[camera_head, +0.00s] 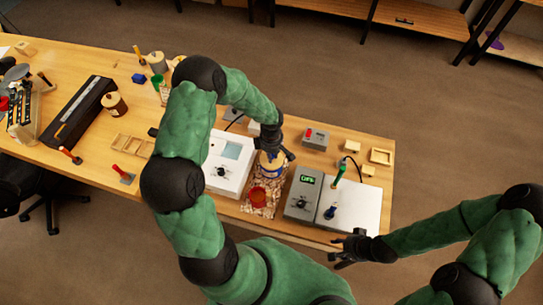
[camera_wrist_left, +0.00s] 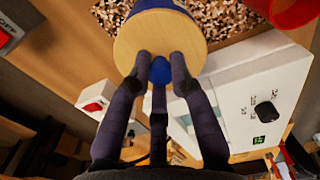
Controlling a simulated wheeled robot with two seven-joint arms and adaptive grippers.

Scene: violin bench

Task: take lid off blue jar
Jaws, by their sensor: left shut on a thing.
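The blue jar (camera_head: 269,168) stands upright on a speckled mat (camera_head: 247,208), partly hidden under my left gripper (camera_head: 272,152). In the left wrist view the jar (camera_wrist_left: 207,12) carries a round light-wood lid (camera_wrist_left: 140,38) with a blue knob (camera_wrist_left: 160,71). My left gripper (camera_wrist_left: 160,62) is shut on the knob, with its dark fingers on either side of it. The lid sits on the jar; I see no clear gap between them. My right gripper (camera_head: 341,250) is near the bench's front edge, empty, with its fingers apart.
A red cup (camera_head: 259,196) stands on the mat in front of the jar. A white device (camera_head: 226,160) is close on the left. A grey box with a green display (camera_head: 301,196) and a white plate (camera_head: 352,208) are on the right.

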